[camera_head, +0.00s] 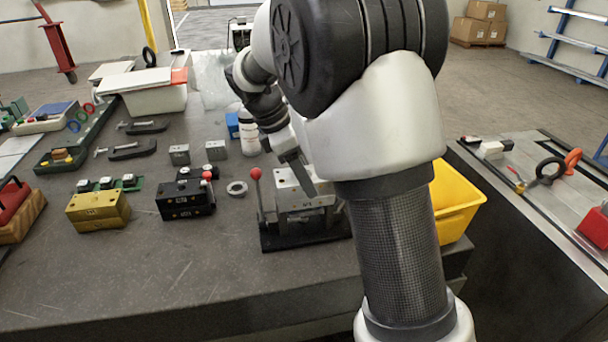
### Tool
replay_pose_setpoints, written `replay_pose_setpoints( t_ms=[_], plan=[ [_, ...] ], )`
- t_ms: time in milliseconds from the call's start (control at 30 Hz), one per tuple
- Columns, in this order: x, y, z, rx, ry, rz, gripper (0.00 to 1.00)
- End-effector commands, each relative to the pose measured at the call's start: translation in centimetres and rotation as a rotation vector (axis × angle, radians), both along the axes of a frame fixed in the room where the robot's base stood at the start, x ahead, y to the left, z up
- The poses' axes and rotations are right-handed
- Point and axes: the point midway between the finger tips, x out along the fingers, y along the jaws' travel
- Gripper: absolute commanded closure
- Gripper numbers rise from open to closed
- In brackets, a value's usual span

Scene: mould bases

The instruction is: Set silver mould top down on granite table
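A silver mould block (287,198) stands on a black base plate (284,241) near the front right of the granite table (170,275). A lever with a red knob rises at its left. My gripper (304,182) reaches down from the upper left, with a grey finger against or just in front of the block's upper part. My arm hides the block's right side, and the other finger cannot be made out. I cannot tell whether the gripper grasps the silver top or whether the top is apart from its lower half.
A black mould (186,200) and a gold mould (98,212) stand to the left. A metal ring (237,188), a white bottle (249,135) and small grey blocks (216,150) lie near. A yellow bin (457,205) is at the right. The table's front strip is clear.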

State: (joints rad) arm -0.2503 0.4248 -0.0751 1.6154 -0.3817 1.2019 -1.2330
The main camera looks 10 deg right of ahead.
Motion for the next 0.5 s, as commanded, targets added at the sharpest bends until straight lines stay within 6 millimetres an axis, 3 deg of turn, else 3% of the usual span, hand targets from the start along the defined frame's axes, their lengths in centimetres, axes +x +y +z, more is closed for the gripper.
replay_pose_setpoints(
  t_ms=[33, 133, 167, 500],
  plan=[
    [-0.01, 0.01, 0.01, 0.0, 0.0, 0.0, 0.79],
    [-0.02, 0.01, 0.01, 0.0, 0.001, 0.0, 0.96],
    [0.05, -0.01, 0.19, -0.001, -0.003, 0.0, 0.97],
    [0.06, -0.01, 0.96, -0.001, -0.003, 0.0, 0.97]
  ],
)
